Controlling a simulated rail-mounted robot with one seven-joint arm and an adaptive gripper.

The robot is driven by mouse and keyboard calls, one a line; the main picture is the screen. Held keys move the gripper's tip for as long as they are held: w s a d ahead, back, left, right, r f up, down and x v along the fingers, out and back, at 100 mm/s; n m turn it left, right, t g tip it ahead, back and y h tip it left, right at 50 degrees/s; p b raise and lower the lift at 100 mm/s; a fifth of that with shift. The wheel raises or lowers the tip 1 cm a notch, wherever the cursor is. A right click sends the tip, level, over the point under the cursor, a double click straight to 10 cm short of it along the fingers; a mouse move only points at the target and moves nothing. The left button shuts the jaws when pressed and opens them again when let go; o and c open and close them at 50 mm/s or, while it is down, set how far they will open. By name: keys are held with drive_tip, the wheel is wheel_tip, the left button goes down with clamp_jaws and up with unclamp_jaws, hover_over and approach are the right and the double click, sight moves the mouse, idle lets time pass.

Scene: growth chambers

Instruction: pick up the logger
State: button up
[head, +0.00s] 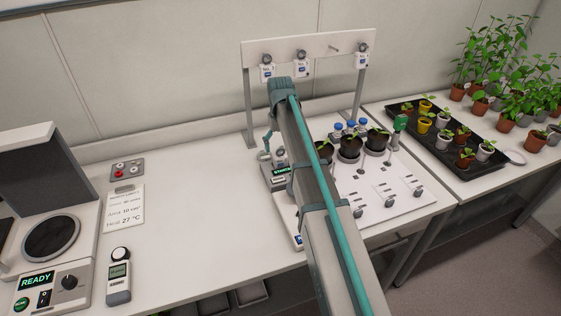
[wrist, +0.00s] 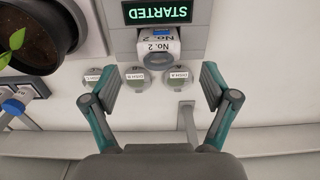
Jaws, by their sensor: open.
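A small white unit labelled "No. 2" (wrist: 160,45), which looks like the logger, sits at the front of a grey station with a lit "STARTED" display (wrist: 157,11) in the wrist view. A grey rounded part shows at its near end. My gripper (wrist: 159,86) is open and empty, its two fingers spread on either side, just short of the unit and apart from it. In the head view the station's display (head: 281,170) shows beside my arm, which hides most of that area. Similar white tagged units (head: 303,68) hang on the rack (head: 325,45).
Clear round dishes labelled A (wrist: 181,76), B (wrist: 138,79) and C (wrist: 97,78) lie close to the fingers. A potted seedling (wrist: 30,40) stands at left in the wrist view. A handheld meter (head: 118,278) lies on the left bench. The bench between is mostly clear.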

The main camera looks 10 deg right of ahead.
sight(281, 154)
drive_tip(key=shift+d+f+p, duration=0.1)
drive_tip(key=shift+f+p, duration=0.75)
drive_tip(key=shift+f, duration=1.4)
drive_tip(key=shift+c, duration=0.3)
drive_tip(key=c, duration=1.3)
drive_tip(key=shift+c, duration=0.2)
drive_tip(key=shift+r, duration=0.15)
drive_tip(key=shift+r, duration=0.55)
drive_tip(key=s+a+r+b, duration=0.3)
drive_tip(key=s+r+b, duration=0.2)
drive_tip(key=s+r, duration=0.6)
drive_tip(key=s, duration=0.2)
drive_tip(key=shift+s+r, duration=0.35)
drive_tip(key=shift+s, duration=0.05)
